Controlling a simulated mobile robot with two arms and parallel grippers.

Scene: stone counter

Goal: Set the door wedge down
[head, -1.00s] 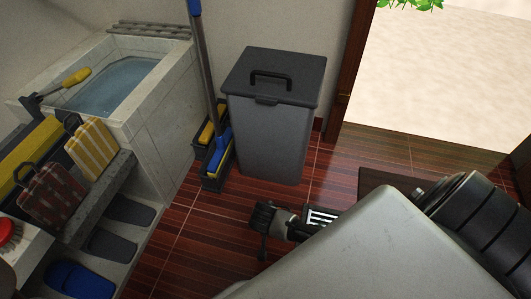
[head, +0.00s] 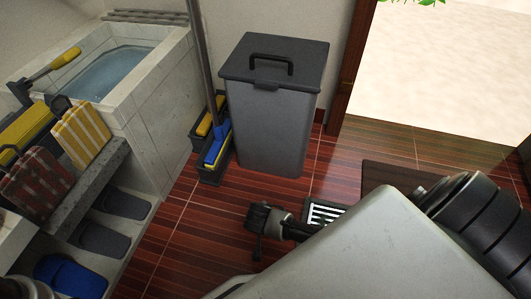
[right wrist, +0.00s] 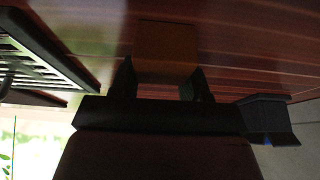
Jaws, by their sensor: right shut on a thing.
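The door wedge is a brown-orange block (right wrist: 167,48) in the right wrist view. It sits between the two dark fingers of my right gripper (right wrist: 160,80), which is shut on it. Dark red floorboards lie behind it; I cannot tell whether it touches them. In the head view my right gripper (head: 260,228) is low over the floor, in front of the grey bin and left of a floor grate. The wedge cannot be made out there.
A grey lidded bin (head: 271,120) stands behind, beside mop buckets (head: 212,155). A metal grate (head: 325,212) and a dark mat (head: 395,178) lie to the right. Slippers, bags and a stone basin (head: 150,95) are left. Floorboards (head: 195,235) left of the gripper are bare.

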